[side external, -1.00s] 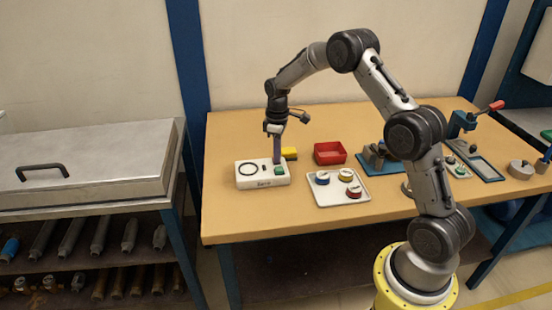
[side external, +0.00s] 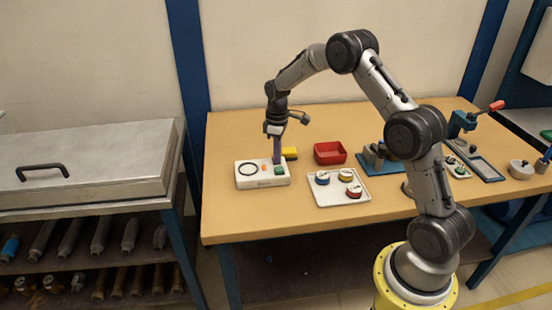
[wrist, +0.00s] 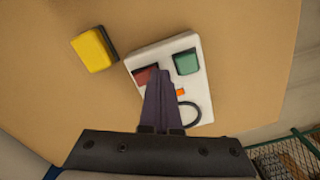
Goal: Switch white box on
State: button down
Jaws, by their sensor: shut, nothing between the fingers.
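The white box (side external: 250,181) lies on the near left part of the wooden table. Its top carries a green button (side external: 279,170), a small orange light or mark (side external: 264,167) and a dark ring (side external: 248,169). In the wrist view the box (wrist: 199,90) also shows a red button (wrist: 143,76), partly hidden by my fingers, next to the green button (wrist: 186,62). My gripper (side external: 277,162) is shut and empty, pointing down over the box. In the wrist view its fingertips (wrist: 160,73) lie between the red and green buttons. I cannot tell whether they touch the box.
A yellow block (side external: 290,153) lies just behind the box; it also shows in the wrist view (wrist: 94,49). A white tray (side external: 326,198) with several round meters stands to the right, with a red bin (side external: 330,152) behind it. The table left of the box is clear.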

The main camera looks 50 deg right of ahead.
jog(key=shift+r, duration=0.1)
notch_tip(320, 180, up, 6)
jog(key=shift+f, duration=0.1)
dwell(1.2)
